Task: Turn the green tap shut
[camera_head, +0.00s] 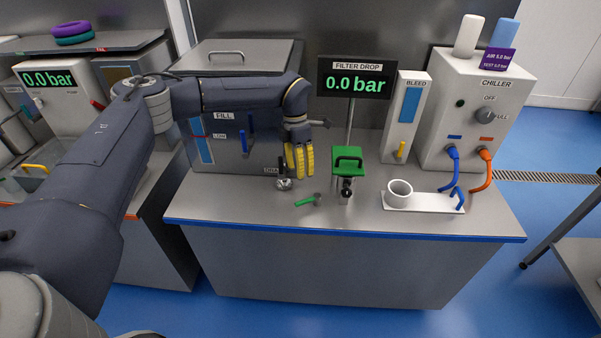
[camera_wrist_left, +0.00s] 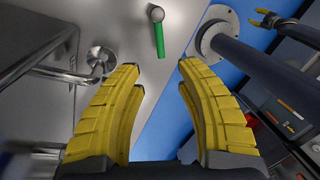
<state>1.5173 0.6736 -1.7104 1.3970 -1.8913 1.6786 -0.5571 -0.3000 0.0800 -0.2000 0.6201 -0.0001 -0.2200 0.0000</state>
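A metal drain spout (camera_head: 284,184) stands left of the lever. A green-topped filter housing (camera_head: 348,162) stands to its right. A white cup (camera_head: 399,192) sits on a white plate farther right. The filter drop display (camera_head: 355,85) reads 0.0 bar. The counter front is clear.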

